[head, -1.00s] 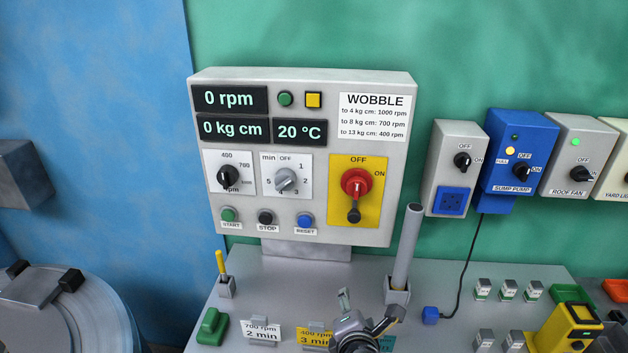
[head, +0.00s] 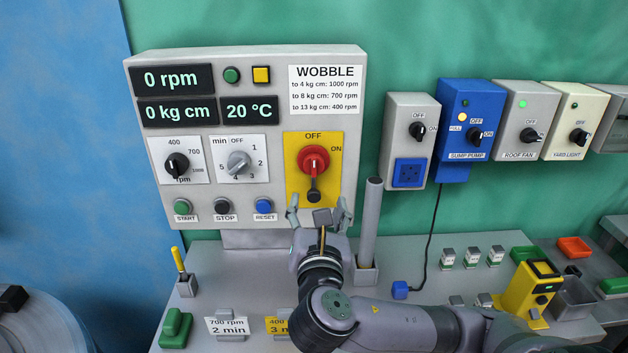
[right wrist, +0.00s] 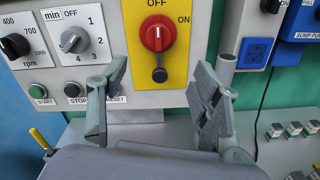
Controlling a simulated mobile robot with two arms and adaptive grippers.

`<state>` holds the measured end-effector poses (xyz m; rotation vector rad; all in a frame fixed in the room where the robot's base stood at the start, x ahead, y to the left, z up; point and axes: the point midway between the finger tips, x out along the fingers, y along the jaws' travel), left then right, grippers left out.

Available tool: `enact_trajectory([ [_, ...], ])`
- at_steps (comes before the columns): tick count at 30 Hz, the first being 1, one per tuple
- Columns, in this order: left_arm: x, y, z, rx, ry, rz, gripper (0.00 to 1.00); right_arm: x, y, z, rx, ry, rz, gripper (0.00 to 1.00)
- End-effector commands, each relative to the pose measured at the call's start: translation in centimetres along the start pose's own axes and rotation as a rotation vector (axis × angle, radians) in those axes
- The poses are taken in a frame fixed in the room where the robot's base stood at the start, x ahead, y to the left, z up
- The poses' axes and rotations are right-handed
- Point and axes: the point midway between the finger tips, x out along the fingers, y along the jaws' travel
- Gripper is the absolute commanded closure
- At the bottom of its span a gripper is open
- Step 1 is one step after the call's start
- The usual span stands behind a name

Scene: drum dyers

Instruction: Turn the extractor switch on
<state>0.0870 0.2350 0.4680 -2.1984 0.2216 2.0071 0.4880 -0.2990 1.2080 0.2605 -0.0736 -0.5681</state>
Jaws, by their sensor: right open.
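A grey control panel (head: 262,70) carries a large red rotary switch (head: 313,159) on a yellow plate (head: 332,187) marked OFF at the top and ON at the upper right. A black-knobbed lever (head: 314,196) hangs straight down from the switch. No label reading "extractor" is legible. The red switch also shows in the right wrist view (right wrist: 157,33), above and between the fingers. My right gripper (head: 319,208) is open and empty, fingers pointing up toward the panel just below the switch. It is apart from the lever in the right wrist view (right wrist: 160,78). My left gripper is out of view.
A grey upright tube (head: 370,225) stands close to the right of my right gripper. Wall boxes hang further right: a grey socket box (head: 400,147), a blue sump pump box (head: 457,100), roof fan (head: 523,105) and yard light (head: 578,105). START, STOP and RESET buttons (head: 223,206) line the panel's lower edge.

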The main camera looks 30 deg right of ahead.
Motion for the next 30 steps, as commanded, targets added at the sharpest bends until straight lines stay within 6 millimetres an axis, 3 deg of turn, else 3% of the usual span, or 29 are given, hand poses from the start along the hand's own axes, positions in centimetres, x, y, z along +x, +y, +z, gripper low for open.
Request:
enact_trajectory([
  [1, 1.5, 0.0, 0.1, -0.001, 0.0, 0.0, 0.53, 0.2, -0.1, -0.6, 0.005, -0.003, 0.001, 0.41],
  [17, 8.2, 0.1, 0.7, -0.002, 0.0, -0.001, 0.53, 1.1, -0.2, -0.3, -0.005, 0.0, 0.021, 0.41],
  [18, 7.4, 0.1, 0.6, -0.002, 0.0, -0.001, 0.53, 2.3, -0.1, 0.2, -0.011, 0.002, 0.015, 0.41],
  [30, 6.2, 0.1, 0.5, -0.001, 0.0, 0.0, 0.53, 11.1, 0.1, 0.2, -0.006, 0.003, 0.017, 0.41],
])
